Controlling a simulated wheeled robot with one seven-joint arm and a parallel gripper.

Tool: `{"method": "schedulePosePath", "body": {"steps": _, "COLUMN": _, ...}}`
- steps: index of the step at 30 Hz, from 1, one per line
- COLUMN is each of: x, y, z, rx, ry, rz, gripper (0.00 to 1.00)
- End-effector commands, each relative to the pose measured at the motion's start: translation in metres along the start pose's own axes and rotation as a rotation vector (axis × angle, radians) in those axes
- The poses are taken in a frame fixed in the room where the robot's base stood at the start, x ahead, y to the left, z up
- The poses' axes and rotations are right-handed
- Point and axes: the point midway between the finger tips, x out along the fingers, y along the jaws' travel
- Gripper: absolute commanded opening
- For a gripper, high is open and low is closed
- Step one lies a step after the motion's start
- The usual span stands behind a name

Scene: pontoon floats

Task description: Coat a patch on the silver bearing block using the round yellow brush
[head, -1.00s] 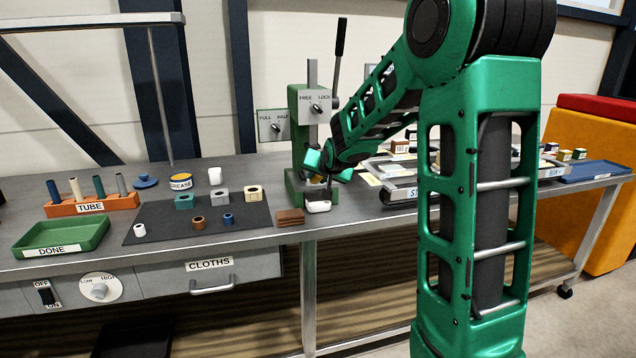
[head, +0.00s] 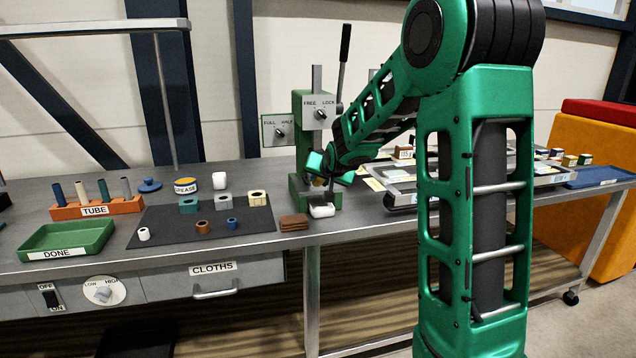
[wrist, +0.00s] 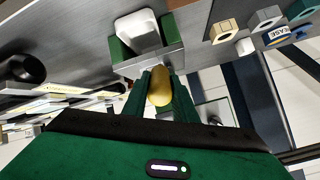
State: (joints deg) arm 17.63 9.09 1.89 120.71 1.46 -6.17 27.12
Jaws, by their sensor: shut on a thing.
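My gripper (head: 322,180) is in front of the green press, above a white rounded piece (head: 322,210). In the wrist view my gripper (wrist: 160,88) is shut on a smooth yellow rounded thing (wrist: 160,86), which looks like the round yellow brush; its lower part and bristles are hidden. The silver bearing block (head: 223,197) stands on the dark mat (head: 262,222), left of my gripper, between a teal block and a beige block. It also shows at the top right of the wrist view (wrist: 264,18), apart from my gripper.
The green press (head: 302,150) with its upright lever stands beside my gripper. A grease tin (head: 186,187) and a white cup stand behind the mat. Brown cloths (head: 294,222) lie near the front edge. The tube rack (head: 95,208) and green DONE tray (head: 65,240) are at left.

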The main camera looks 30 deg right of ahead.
Motion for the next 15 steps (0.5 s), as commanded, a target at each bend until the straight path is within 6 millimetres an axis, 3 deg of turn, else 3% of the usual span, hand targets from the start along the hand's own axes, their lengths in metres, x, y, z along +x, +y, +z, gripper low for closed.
{"method": "schedulePosePath", "body": {"steps": 15, "x": 0.0074, "y": -0.0025, "z": -0.0048, "rx": 0.000, "ry": 0.000, "rz": 0.000, "gripper": 0.03}}
